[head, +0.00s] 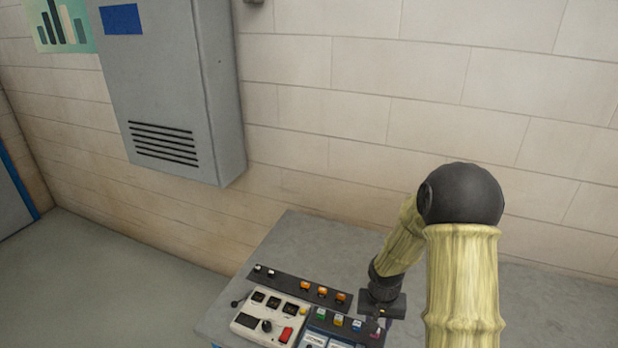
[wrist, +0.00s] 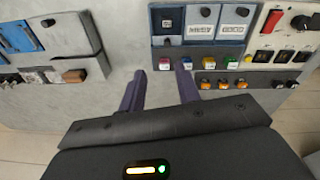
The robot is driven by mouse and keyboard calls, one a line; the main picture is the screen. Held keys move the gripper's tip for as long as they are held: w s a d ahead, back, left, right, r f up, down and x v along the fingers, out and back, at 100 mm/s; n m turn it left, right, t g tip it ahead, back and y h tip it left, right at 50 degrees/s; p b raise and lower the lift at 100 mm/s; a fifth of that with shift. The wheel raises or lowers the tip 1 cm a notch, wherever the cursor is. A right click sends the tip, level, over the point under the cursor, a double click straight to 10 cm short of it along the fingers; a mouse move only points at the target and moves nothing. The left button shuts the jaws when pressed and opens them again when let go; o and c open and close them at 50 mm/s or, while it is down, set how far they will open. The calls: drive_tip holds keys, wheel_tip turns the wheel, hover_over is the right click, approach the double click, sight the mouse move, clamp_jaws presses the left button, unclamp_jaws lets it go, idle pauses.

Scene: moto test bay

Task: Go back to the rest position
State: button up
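My gripper (head: 377,322) is low over the right part of the grey table (head: 310,240) in the head view, beside the row of coloured buttons. In the wrist view its two dark purple fingers (wrist: 160,82) are apart, with only bare grey surface between them. Nothing is held. The fingertips point toward the blue panel (wrist: 201,24) and its row of coloured buttons (wrist: 200,63). I cannot tell how high the tips are above the table. My arm reaches down from the right side of the head view.
A pale panel (head: 247,324) with a red switch and a dark strip (head: 281,282) with orange switches lie on the table. Another module (wrist: 53,50) is at the left in the wrist view. A grey wall cabinet (head: 165,90) hangs behind. The floor (head: 110,280) at left is clear.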

drive_tip(key=s+a+r+n+t+b, duration=0.1)
drive_tip(key=s+r+b, duration=0.5)
drive_tip(key=s, duration=0.7)
drive_tip(key=shift+s+a+r+n+t+y, duration=0.3)
drive_tip(key=shift+s+a+r+n+t, duration=0.1)
drive_tip(key=shift+a+r+n, duration=0.35)
drive_tip(key=shift+d, duration=0.15)
